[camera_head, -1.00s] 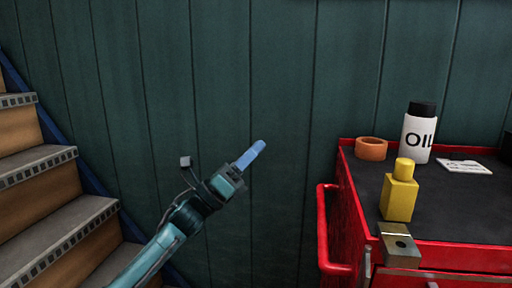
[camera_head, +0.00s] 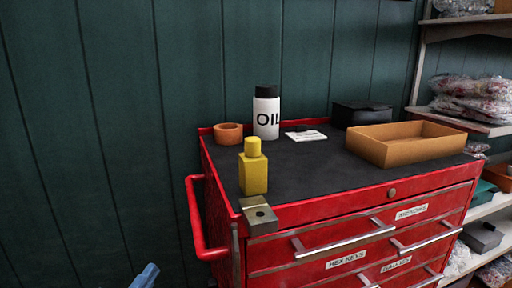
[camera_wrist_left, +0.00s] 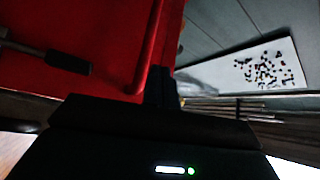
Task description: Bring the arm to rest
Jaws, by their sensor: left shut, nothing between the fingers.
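The rest of the left arm is below the picture. In the left wrist view the dark fingers of my left gripper (camera_wrist_left: 162,88) show at the centre, in front of red cart surfaces (camera_wrist_left: 110,55). I cannot tell how far they are from the cart. My right gripper is in neither view.
On the cart stand a yellow bottle (camera_head: 253,170), a white oil bottle (camera_head: 266,115), an orange ring (camera_head: 228,134), an open tan box (camera_head: 405,147) and a metal block (camera_head: 259,216). A red side handle (camera_head: 194,220) sticks out left. Shelves (camera_head: 470,125) stand at right.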

